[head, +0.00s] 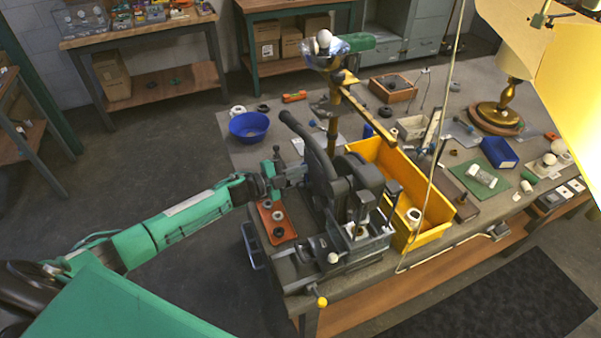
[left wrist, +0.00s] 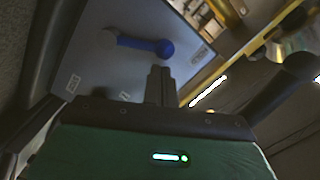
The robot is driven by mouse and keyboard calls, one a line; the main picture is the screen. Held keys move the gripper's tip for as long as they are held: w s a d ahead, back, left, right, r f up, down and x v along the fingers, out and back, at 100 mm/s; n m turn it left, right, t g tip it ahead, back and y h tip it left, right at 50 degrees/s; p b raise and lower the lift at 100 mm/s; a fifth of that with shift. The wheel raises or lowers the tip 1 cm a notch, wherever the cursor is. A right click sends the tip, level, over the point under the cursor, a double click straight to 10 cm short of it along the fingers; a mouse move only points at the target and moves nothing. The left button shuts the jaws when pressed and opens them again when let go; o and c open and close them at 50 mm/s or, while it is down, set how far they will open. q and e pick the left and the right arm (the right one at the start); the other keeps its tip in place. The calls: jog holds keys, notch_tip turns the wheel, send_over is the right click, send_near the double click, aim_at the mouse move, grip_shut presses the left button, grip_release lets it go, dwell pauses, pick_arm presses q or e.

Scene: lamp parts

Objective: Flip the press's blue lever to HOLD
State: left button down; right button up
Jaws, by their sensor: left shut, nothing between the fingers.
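In the left wrist view the blue lever (left wrist: 150,45) lies across a grey plate. Its round blue knob points right, and its pale pivot is at the left. In the head view my left gripper (head: 294,172) is at the left side of the dark grey press (head: 345,190). I cannot make out the lever there for sure. My right gripper is not in view.
A yellow bin (head: 385,165) stands right behind the press. An orange tray (head: 275,221) with dark rings lies below my left gripper. A blue bowl (head: 249,126) and a brass lamp post (head: 332,120) stand farther back. A large yellow shade hangs at the upper right.

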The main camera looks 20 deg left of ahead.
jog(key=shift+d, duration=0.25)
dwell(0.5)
